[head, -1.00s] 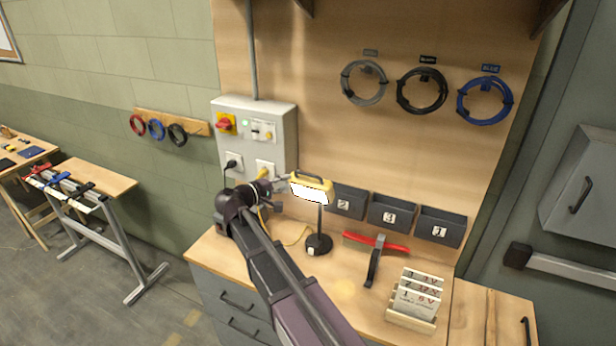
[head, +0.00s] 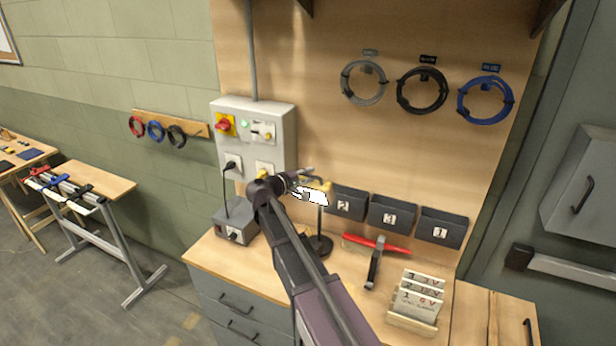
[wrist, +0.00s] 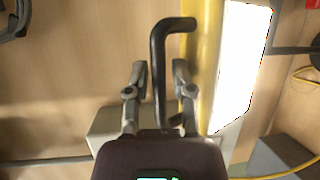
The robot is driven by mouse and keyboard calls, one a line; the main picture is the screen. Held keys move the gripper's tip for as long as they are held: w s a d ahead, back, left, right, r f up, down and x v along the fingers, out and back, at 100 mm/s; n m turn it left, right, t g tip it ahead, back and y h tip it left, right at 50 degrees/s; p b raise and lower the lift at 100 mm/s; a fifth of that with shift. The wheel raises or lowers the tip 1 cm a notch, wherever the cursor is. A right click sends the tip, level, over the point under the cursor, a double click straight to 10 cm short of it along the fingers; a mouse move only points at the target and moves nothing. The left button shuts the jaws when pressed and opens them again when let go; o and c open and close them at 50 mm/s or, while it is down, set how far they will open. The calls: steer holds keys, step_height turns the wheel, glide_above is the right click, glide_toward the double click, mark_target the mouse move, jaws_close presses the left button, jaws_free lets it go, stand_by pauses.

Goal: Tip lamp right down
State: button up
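The lamp has a yellow head (head: 322,186) with a bright white panel, on a thin post above a round black base (head: 320,246) on the bench. In the wrist view its yellow housing (wrist: 201,60) runs up and down, with the lit panel (wrist: 241,70) to the right. The lamp's black bent handle (wrist: 159,70) stands between my gripper's two fingers (wrist: 158,82). The fingers are apart, with a gap visible on either side of the handle; I cannot tell whether either touches it. In the head view my gripper (head: 301,184) covers the left part of the lamp head.
A grey switch box (head: 283,150) with plugs is on the wall behind, left of the lamp. A small grey unit (head: 236,226) stands on the bench left of my arm. Numbered dark bins (head: 392,215), a red-handled tool (head: 375,262) and a card rack (head: 412,318) lie to the right.

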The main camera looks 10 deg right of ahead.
jaws_close()
